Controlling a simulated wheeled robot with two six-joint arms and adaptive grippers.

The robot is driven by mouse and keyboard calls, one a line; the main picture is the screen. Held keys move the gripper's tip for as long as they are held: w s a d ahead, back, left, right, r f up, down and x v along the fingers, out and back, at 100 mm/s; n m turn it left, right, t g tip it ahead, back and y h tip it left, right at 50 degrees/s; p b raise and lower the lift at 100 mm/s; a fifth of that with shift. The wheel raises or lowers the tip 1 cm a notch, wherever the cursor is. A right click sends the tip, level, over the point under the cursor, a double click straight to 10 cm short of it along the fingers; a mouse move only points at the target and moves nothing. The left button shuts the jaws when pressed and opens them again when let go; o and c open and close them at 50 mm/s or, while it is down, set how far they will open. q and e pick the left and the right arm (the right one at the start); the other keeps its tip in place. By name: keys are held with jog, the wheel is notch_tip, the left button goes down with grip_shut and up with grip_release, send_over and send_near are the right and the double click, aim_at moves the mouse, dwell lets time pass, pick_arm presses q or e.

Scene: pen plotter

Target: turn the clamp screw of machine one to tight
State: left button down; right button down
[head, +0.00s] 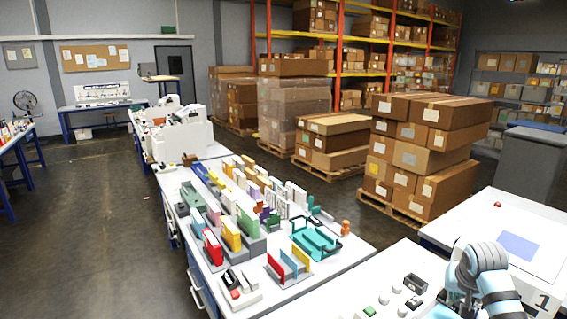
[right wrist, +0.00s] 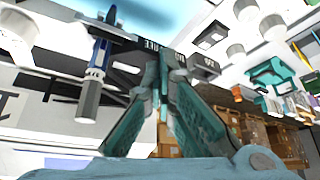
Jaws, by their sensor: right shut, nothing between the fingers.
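Machine one, a white plotter bed (head: 490,222) with a "1" plate (head: 543,300) at its front, stands at the lower right of the head view. A blue sheet (head: 520,245) lies on it. My right gripper (head: 458,290) is partly hidden by my own arm there. In the right wrist view its teal fingers (right wrist: 164,65) are shut and empty, beside a dark labelled part (right wrist: 150,50). I cannot tell which part is the clamp screw. My left gripper is out of view.
A white bench with green (head: 369,311) and grey buttons and a dark box (head: 415,283) lies left of my right gripper. A table of coloured holders and parts (head: 315,240) stands beyond it. Stacked cartons (head: 420,155) are behind. The floor at left is clear.

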jog(key=shift+p, duration=0.35)
jog(key=shift+w+a, duration=0.25)
jog(key=shift+a, duration=0.05)
dwell(0.5)
jog(key=shift+s+a+f, duration=0.1)
jog(key=shift+s+a, duration=0.1)
notch_tip(320, 180, up, 6)
jog(key=b, duration=0.3)
notch_tip(320, 180, down, 6)
jog(key=b, duration=0.4)
jog(key=shift+s+d+b, duration=0.3)
jog(key=shift+d+b, duration=0.1)
jog(key=shift+w+d+p, duration=0.1)
jog(key=shift+w+p, duration=0.25)
jog(key=shift+p, duration=0.25)
dwell(0.7)
